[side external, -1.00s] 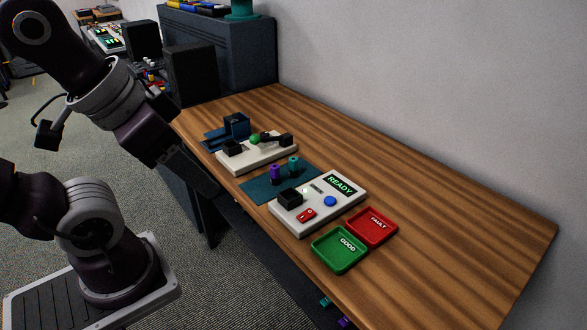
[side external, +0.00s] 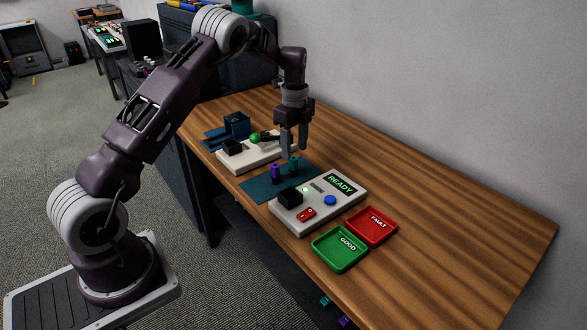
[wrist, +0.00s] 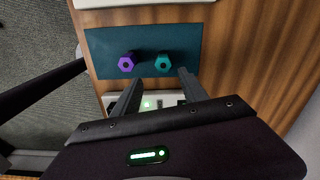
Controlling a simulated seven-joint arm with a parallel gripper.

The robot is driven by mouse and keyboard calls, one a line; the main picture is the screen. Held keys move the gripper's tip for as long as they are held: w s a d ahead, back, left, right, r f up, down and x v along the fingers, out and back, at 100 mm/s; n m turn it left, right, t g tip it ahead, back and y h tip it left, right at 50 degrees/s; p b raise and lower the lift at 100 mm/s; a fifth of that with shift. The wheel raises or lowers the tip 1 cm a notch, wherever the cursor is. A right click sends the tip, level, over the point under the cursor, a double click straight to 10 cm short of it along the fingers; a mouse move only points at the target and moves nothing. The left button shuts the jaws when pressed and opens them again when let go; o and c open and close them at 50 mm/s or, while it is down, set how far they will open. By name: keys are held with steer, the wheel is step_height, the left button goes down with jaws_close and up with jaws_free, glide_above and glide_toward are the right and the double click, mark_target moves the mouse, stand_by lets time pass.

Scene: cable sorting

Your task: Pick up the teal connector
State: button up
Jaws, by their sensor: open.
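The teal connector (side external: 294,164) stands upright on a dark teal mat (side external: 262,190), beside a purple connector (side external: 276,172). My gripper (side external: 293,148) is open and empty, pointing down just above the teal connector in the side view; whether it touches cannot be told there. In the wrist view the teal connector (wrist: 164,62) and the purple connector (wrist: 126,63) stand on the mat (wrist: 145,40), beyond my open fingertips (wrist: 160,76). The teal connector lies near the right fingertip, with the purple one to its left.
A white test box (side external: 330,205) with a READY screen stands in front of the mat. A green GOOD tray (side external: 326,259) and a red FAULT tray (side external: 360,234) lie beyond it. A white device (side external: 240,163) with a black block stands behind the mat. The right of the table is clear.

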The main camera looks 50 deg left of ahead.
mark_target(294, 158)
steer(key=f, duration=0.4)
steer(key=a+f, duration=0.1)
steer(key=f, duration=0.2)
steer(key=shift+w+a, duration=0.1)
steer(key=shift+w, duration=0.2)
jaws_close()
